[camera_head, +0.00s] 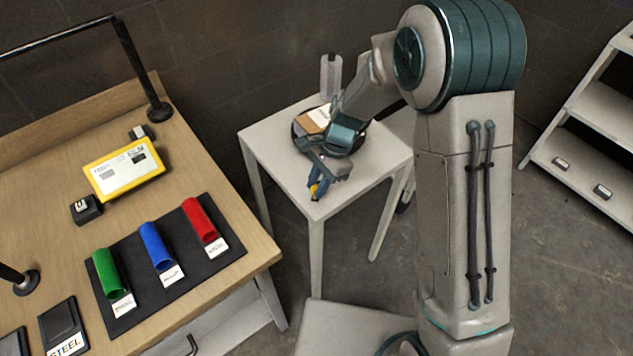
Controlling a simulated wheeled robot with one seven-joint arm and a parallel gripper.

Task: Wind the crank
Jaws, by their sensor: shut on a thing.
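My gripper (316,184) reaches down over the small white side table, near its front edge. Its fingers are closed around a small yellow piece (314,190), which looks like the crank's handle. A round dark base (298,130) with a tan and white top sits on the table behind the gripper. My wrist covers much of that base, so how the yellow piece joins it is hidden.
The white side table (262,139) stands right of a wooden workbench (262,250). On the bench, a black mat (190,262) holds green, blue and red cylinders with labels. A yellow framed box (123,168) lies behind them. A light grey shelf unit (590,140) stands at right.

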